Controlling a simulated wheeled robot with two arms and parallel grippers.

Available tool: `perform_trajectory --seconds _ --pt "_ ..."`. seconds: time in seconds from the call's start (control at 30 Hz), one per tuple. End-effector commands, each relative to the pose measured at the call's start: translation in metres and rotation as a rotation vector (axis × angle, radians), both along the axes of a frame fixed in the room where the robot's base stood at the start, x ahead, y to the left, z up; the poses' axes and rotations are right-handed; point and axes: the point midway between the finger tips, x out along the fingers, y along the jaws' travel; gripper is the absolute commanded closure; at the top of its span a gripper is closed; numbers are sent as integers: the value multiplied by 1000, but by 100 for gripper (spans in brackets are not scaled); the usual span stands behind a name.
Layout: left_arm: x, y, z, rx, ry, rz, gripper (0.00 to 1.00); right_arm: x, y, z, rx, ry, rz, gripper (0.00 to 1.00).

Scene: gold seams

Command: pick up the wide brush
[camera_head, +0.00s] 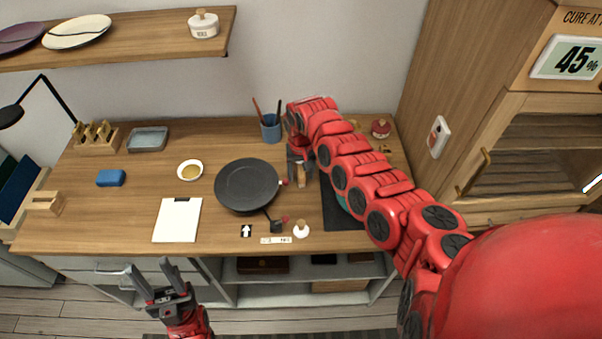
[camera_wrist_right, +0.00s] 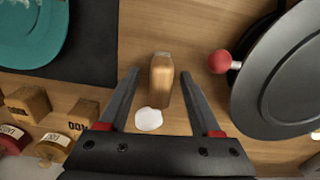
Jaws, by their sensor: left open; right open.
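A short wooden piece, apparently the handle of the wide brush (camera_wrist_right: 161,80), lies between the two fingers of my right gripper (camera_wrist_right: 158,88) in the right wrist view. The fingers stand apart on either side of it, with gaps. Its bristles are not clearly visible. In the head view my right gripper (camera_head: 301,172) points down at the table right of the black pan, with the wooden piece showing by its fingers. My left gripper (camera_head: 160,280) is open and empty in front of the table's front edge.
The black pan (camera_head: 246,185) with a red knob is close on the left. A dark mat (camera_head: 335,212) with a teal plate (camera_wrist_right: 30,35) lies to the right. A white round thing (camera_wrist_right: 148,120) and labelled wooden blocks (camera_wrist_right: 28,104) are nearby. A blue cup (camera_head: 270,128) holds thin tools.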

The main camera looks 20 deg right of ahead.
Motion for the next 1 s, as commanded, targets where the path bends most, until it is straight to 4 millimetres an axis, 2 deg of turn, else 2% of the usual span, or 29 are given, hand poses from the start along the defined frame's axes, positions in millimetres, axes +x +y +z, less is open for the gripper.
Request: perform_trajectory --seconds 0.17,0.5,0.53,1.0 --pt "0 0 0 0 0 0 50 0 0 0 0 0 0 35" --pt "0 0 -1 0 0 0 50 0 0 0 0 0 0 96" --pt "0 0 0 0 0 0 50 0 0 0 0 1 1 100" --pt "0 0 -3 0 0 0 50 0 0 5 0 0 1 100"
